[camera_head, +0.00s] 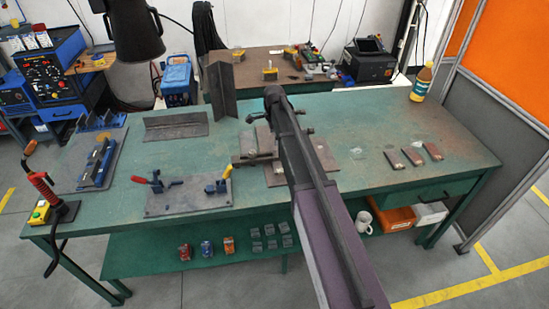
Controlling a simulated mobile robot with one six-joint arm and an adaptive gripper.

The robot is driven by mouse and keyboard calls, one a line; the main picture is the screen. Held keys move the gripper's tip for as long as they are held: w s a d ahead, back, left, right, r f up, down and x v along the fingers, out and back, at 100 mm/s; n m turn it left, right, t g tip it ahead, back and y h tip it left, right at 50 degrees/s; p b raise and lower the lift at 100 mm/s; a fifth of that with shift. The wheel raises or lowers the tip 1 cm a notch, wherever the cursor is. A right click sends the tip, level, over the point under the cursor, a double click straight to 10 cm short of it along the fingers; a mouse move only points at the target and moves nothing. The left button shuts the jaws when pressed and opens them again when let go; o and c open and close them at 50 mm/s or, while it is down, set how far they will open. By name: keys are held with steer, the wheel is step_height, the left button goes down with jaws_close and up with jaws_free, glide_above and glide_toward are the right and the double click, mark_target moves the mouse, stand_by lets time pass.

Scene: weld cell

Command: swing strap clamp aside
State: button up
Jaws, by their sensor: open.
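My arm reaches from the bottom edge across the table, its dark far end over a brown fixture plate (325,158). Small dark parts beside that end look like my gripper (254,117); the arm hides most of it, and the fingers do not show clearly. A dark bar with a small block, likely the strap clamp (254,158), lies at the left side of the plate and runs behind the arm. I cannot make out its pivot or what it presses on. I see nothing held, and I cannot tell whether the gripper touches the clamp.
A grey plate with red-handled and blue clamps (188,198) lies left of the fixture. An upright angled steel piece (222,92) stands behind it. Small metal pieces (414,157) lie to the right, with free tabletop around them. A dark hood-like body (135,35) hangs at upper left.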

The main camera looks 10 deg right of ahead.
mark_target(275, 154)
steer(key=shift+f+b, duration=4.15)
steer(key=shift+f, duration=0.3)
steer(key=shift+c, duration=0.2)
steer(key=shift+d, duration=0.1)
steer(key=c, duration=1.3)
